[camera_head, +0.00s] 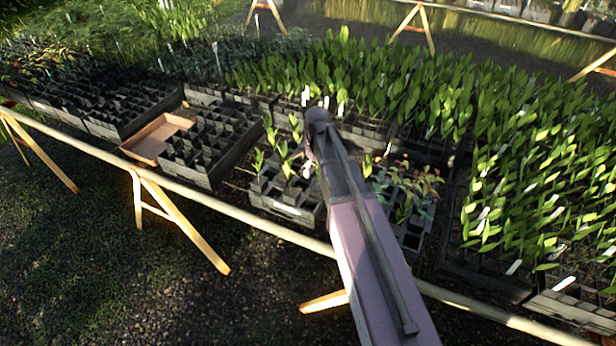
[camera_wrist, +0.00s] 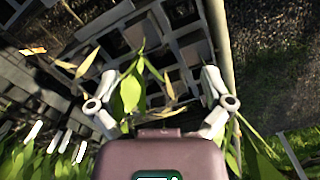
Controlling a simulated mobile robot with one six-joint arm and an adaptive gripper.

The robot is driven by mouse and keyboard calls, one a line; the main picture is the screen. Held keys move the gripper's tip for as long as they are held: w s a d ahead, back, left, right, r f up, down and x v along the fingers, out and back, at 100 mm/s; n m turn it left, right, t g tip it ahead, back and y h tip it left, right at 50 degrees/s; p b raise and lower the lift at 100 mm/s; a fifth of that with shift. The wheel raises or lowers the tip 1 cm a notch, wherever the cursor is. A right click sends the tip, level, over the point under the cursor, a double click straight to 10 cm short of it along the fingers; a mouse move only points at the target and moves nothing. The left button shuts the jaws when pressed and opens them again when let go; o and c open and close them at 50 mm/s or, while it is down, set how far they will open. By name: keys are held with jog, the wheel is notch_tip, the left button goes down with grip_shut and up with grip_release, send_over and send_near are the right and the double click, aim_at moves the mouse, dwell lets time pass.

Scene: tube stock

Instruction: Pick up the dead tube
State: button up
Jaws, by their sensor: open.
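My gripper (camera_wrist: 160,88) is open in the wrist view, its two pale fingers spread over a tube tray (camera_wrist: 218,40). Green leaves (camera_wrist: 130,92) and yellow-brown leaves (camera_wrist: 172,103) show between and below the fingers. I cannot tell which tube they grow from, or whether the fingers touch any tube. In the head view the same sparse tray (camera_head: 290,211) appears at the front bench edge, with a few green seedlings (camera_head: 286,158). My arm covers part of it and mostly hides my gripper. No tube is clearly recognisable as dead.
An empty brown tray (camera_head: 147,147) lies left, beside a tray of empty cells (camera_head: 205,180). Reddish seedlings (camera_head: 420,180) stand just right of my arm. Dense green seedlings (camera_head: 540,170) fill the right. A pale bench rail (camera_head: 250,224) runs along the front.

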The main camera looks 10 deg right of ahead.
jog(key=w+r+n+p, duration=0.1)
jog(key=w+n, duration=0.3)
jog(key=w, duration=0.8)
jog(key=shift+w+d+r+n, duration=0.15)
jog(key=shift+w+r+n, duration=0.15)
jog(key=shift+r+n, duration=0.1)
jog(key=shift+f, duration=0.1)
notch_tip(320, 180, down, 8)
jog(key=b, duration=0.8)
jog(key=shift+f, duration=0.25)
jog(key=shift+f, duration=0.1)
jog(key=shift+s+a+f+b, duration=0.1)
jog(key=shift+f+b, duration=1.15)
jog(key=shift+b, duration=0.15)
jog(key=shift+s+a+f+b, duration=0.1)
jog(key=shift+f+b, duration=1.15)
jog(key=shift+b, duration=0.15)
jog(key=c, duration=1.2)
